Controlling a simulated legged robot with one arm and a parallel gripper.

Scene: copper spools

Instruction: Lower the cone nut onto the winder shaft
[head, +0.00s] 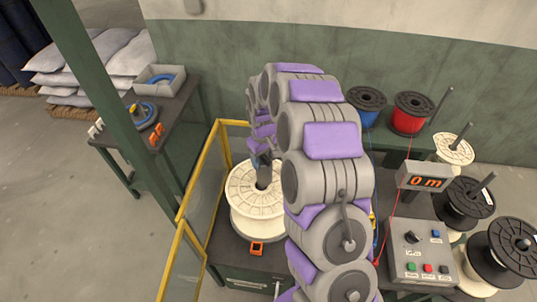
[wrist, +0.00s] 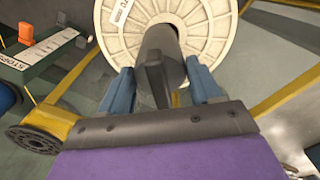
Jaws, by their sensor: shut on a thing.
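My gripper (wrist: 162,90) has its two blue fingers on either side of the dark grey cone nut (wrist: 160,48) and is shut on it. In the head view my gripper (head: 262,161) is above the middle of a cream spool (head: 244,221), partly hidden by my arm. In the wrist view the spool (wrist: 215,25) lies behind the nut, around its dark outline. The winder shaft cannot be made out apart from the nut, so I cannot tell whether they touch.
A yellow guard rail (head: 199,192) runs left of the spool. A control box (head: 421,250) and a display reading 0 m (head: 423,178) stand at the right, near dark spools (head: 511,246). Red (head: 411,114) and blue (head: 367,107) spools stand behind. An orange item (head: 257,248) sits in front.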

